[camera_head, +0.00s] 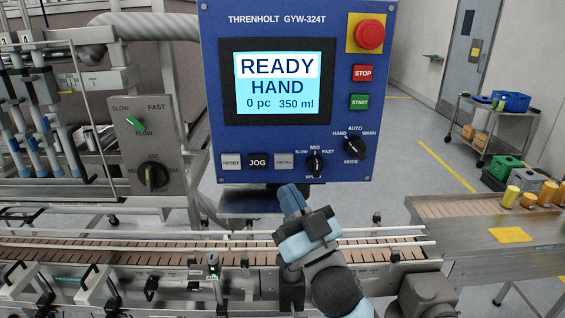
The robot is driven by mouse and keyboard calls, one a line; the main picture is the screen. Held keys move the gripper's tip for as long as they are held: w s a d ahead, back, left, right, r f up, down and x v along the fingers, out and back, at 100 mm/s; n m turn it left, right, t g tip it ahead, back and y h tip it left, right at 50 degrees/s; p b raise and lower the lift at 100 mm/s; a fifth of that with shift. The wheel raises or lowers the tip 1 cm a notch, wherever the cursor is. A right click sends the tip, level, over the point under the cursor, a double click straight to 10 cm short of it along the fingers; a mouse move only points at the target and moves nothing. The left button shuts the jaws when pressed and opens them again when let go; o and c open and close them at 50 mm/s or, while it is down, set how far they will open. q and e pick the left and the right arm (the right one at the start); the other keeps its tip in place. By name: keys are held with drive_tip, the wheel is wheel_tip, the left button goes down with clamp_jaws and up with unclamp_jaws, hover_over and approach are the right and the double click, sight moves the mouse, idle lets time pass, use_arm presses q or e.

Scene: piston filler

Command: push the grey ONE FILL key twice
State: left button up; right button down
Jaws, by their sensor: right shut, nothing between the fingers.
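The grey ONE FILL key (284,161) is the rightmost of three keys in the bottom row of the blue control panel (212,60). The JOG key (258,161) and the RESET key (231,162) are to its left. The screen (278,80) reads READY, HAND, 0 pc, 350 ml. My right gripper (290,190) is shut and empty, just below the panel's lower edge and under the ONE FILL key. The key is uncovered. How far the fingertips are from the panel in depth is hard to tell. My left gripper is not in view.
Speed knob (314,164) and mode knob (355,147) are right of the key. STOP (362,74), START (360,102) and the red emergency button (369,34) are above. A railed conveyor (130,243) runs below. A steel table (500,255) is at right.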

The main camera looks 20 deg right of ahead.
sight(289, 169)
drive_tip(key=shift+w+d, duration=0.4)
drive_tip(key=shift+w, duration=1)
drive_tip(key=shift+w+d, duration=0.45)
drive_tip(key=shift+w, duration=1)
drive_tip(key=shift+w+d, duration=0.4)
drive_tip(key=shift+w, duration=1)
drive_tip(key=shift+w, duration=0.1)
drive_tip(key=shift+w+d, duration=0.1)
drive_tip(key=shift+w, duration=0.2)
drive_tip(key=shift+w+d, duration=0.1)
drive_tip(key=shift+w, duration=0.2)
drive_tip(key=shift+d+r, duration=0.15)
drive_tip(key=shift+r, duration=0.2)
drive_tip(key=shift+s+f, duration=0.1)
drive_tip(key=shift+s+f, duration=0.15)
drive_tip(key=shift+s, duration=0.15)
drive_tip(key=shift+a+f, duration=0.1)
drive_tip(key=shift+a, duration=0.15)
